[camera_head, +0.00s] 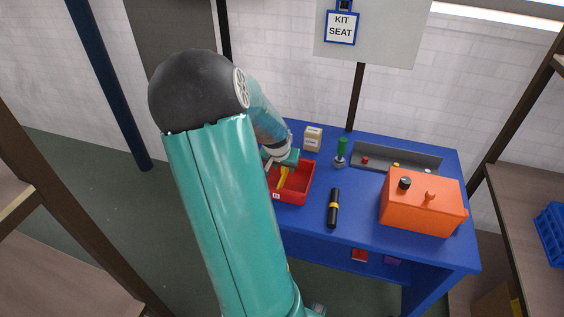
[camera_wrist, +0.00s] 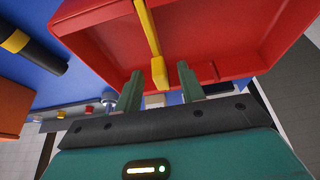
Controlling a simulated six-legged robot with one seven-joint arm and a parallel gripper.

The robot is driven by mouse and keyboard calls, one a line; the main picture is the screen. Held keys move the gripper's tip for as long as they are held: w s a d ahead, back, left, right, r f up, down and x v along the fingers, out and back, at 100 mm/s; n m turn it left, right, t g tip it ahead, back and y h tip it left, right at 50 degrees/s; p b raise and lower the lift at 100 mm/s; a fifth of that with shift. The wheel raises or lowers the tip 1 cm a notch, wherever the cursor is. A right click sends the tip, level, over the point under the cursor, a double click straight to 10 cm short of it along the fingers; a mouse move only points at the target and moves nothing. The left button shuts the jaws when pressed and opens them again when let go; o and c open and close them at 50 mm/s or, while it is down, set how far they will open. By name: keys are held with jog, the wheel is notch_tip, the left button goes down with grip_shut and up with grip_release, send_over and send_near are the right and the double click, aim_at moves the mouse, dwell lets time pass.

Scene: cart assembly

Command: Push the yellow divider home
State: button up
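The yellow divider (camera_head: 284,177) stands in the red bin (camera_head: 302,193) on the blue table. In the wrist view the divider (camera_wrist: 147,28) runs across the bin (camera_wrist: 215,25), and its near end reaches the bin's near wall. How deep it sits cannot be told. My gripper (camera_head: 283,160) is at the bin's far side, partly hidden by my own arm. In the wrist view my gripper (camera_wrist: 160,74) has its two green fingers apart, one on each side of the divider's end, with visible gaps and no clear contact.
A black tube with a yellow band (camera_head: 333,207) lies right of the bin. A bottle with a green top (camera_head: 341,152) and a small box (camera_head: 313,138) stand behind. A grey tray (camera_head: 398,158) and an orange case (camera_head: 422,203) are further right.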

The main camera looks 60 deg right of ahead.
jog(key=w+v, duration=0.1)
jog(key=v, duration=1.2)
jog(key=shift+s+r, duration=0.35)
jog(key=shift+s, duration=0.15)
jog(key=shift+a, duration=0.1)
jog(key=w+a+r+n+t+y, duration=0.1)
jog(key=w+a+r+n, duration=0.15)
jog(key=a, duration=0.45)
jog(key=w+a+r+n+t+y, duration=0.1)
jog(key=w+a+n, duration=0.1)
jog(key=w+a, duration=0.35)
jog(key=w+a+r+n+t+y, duration=0.1)
jog(key=w+a+n, duration=0.15)
jog(key=a, duration=0.65)
jog(key=s+a+r+n, duration=0.1)
jog(key=a+n, duration=0.2)
jog(key=a, duration=0.4)
jog(key=s+a+r+n+t+y, duration=0.1)
jog(key=s+a+r+n, duration=0.1)
jog(key=a, duration=0.5)
jog(key=s+a+r+n, duration=0.2)
jog(key=a+n, duration=0.2)
jog(key=a, duration=0.3)
jog(key=shift+s+t+y, duration=0.2)
jog(key=shift+t+y, duration=0.1)
jog(key=shift+t, duration=0.1)
jog(key=shift+d, duration=0.15)
